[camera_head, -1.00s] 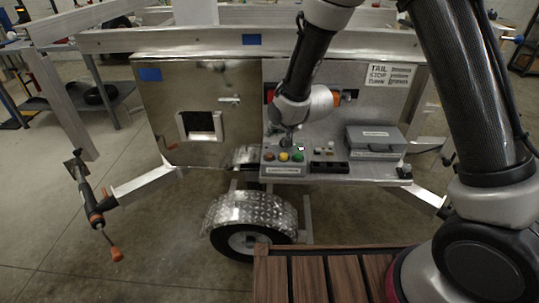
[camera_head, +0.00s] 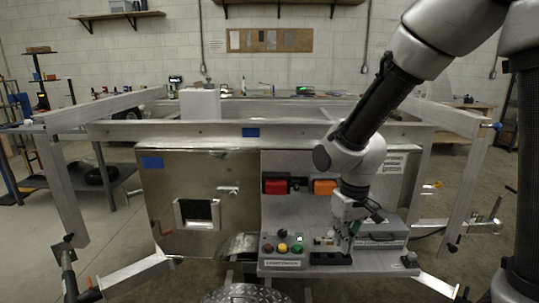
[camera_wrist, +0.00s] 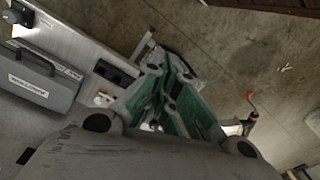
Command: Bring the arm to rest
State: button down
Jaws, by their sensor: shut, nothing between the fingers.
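My arm hangs down in front of the trailer's tail panel in the head view. My gripper (camera_head: 346,248) is at its lower end, pointing down above the shelf (camera_head: 390,263), to the right of the button box (camera_head: 283,262). In the wrist view my gripper's green-sided fingers (camera_wrist: 165,75) are together and hold nothing. Whether the fingertips touch anything on the shelf is hard to tell.
The button box carries red, yellow and green buttons. A grey labelled case (camera_head: 392,229) sits behind and right of my gripper; the wrist view shows it at left (camera_wrist: 35,82). Red (camera_head: 275,185) and orange (camera_head: 324,187) lights are close by. Open floor lies beside the trailer.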

jog(key=s+d+r+m+t, duration=0.3)
jog(key=s+d+r+t, duration=0.1)
jog(key=s+d+r, duration=1)
jog(key=d+r, duration=0.4)
jog(key=shift+m, duration=0.3)
